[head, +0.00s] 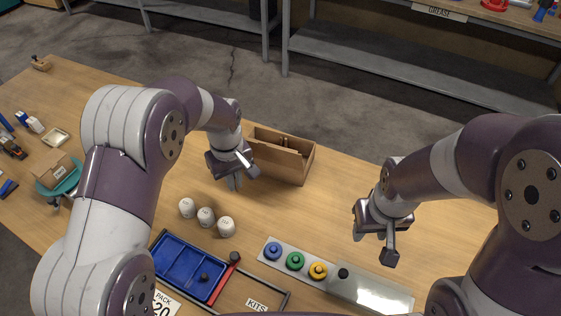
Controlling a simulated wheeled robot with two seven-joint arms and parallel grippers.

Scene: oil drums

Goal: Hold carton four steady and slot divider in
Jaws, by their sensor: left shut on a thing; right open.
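The carton (302,168) is an open brown box on the wooden table, right of my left gripper (241,176). A flat brown piece, possibly the divider (284,143), shows inside it; how deep it sits is hard to tell. My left gripper is shut at the carton's left end, on what looks like its wall; the exact contact is partly hidden by the hand. My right gripper (375,240) is open and empty, above the table to the right of the carton and apart from it.
A blue tray (182,266) and a plate with blue, green and yellow caps (295,262) lie at the near side. Another small box (54,170) sits far left. Table between carton and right gripper is clear.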

